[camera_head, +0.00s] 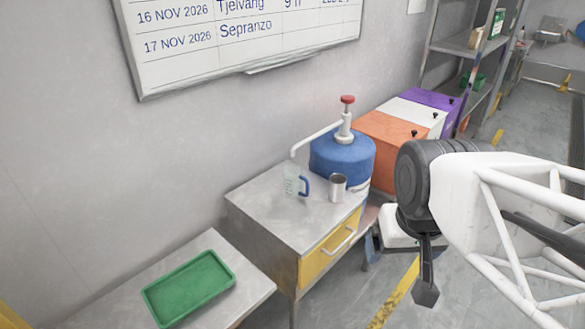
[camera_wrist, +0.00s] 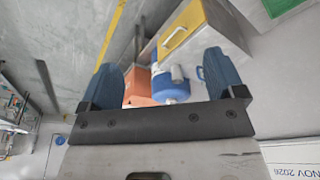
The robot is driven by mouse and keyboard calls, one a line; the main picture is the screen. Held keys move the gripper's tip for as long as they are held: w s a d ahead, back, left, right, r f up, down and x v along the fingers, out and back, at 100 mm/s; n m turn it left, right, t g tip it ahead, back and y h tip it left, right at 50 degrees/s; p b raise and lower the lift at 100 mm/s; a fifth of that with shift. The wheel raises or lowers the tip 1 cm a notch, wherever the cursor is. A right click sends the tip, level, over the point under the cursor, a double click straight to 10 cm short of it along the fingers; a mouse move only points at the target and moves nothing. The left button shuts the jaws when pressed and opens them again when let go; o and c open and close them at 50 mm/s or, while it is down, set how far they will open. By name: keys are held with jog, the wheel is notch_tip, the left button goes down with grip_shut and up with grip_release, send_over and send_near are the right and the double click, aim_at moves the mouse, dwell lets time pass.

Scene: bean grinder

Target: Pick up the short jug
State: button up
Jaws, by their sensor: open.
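A small clear jug with a blue handle (camera_head: 291,182) stands upright on the grey top of a cabinet (camera_head: 270,213) in the head view. A metal cup (camera_head: 338,188) of similar height stands just right of it; I cannot tell if it has a handle. My gripper (camera_wrist: 163,75) is open, with nothing between its blue-tipped fingers. In the head view my arm is right of the cabinet and apart from both vessels.
A blue dispenser (camera_head: 342,158) with a red-topped pump and white spout stands behind the vessels. Orange (camera_head: 382,138), white and purple boxes stand beyond it. The cabinet has a yellow drawer (camera_head: 342,244). A green tray (camera_head: 188,287) lies on a lower table at left.

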dwell(0.3)
jog(key=w+d+f+n+g+h, duration=0.3)
jog(key=w+n+h, duration=0.35)
jog(key=w, duration=0.65)
jog(key=n+t+h, duration=0.6)
jog(key=n+t, duration=0.1)
jog(key=n, duration=0.7)
send_over(288, 186)
jog(key=s+d, duration=1.1)
jog(key=s, duration=0.3)
notch_tip(288, 186, down, 14)
jog(key=w+a+f+n+t, duration=0.2)
jog(key=w+a+f+n, duration=0.1)
jog(key=a, duration=0.1)
jog(key=w+a+f+n+t+y, duration=0.1)
jog(key=w+a+f+n+t, duration=0.1)
jog(key=w+a+f+t, duration=0.1)
jog(key=w+a+f+n+t+y, duration=0.1)
jog(key=w+a+f+n+t, duration=0.1)
jog(key=w+a+f+n, duration=0.1)
jog(key=shift+w+a+f+n+t, duration=0.25)
jog(key=shift+a+f, duration=0.2)
jog(key=shift+a, duration=0.25)
jog(key=shift+w+a+f+n+t, duration=0.15)
jog(key=shift+w+a+f, duration=0.25)
jog(key=shift+a, duration=0.3)
jog(key=shift+w+a+f, duration=0.1)
jog(key=shift+a+f, duration=0.1)
jog(key=shift+a, duration=0.1)
jog(key=shift+x, duration=1.35)
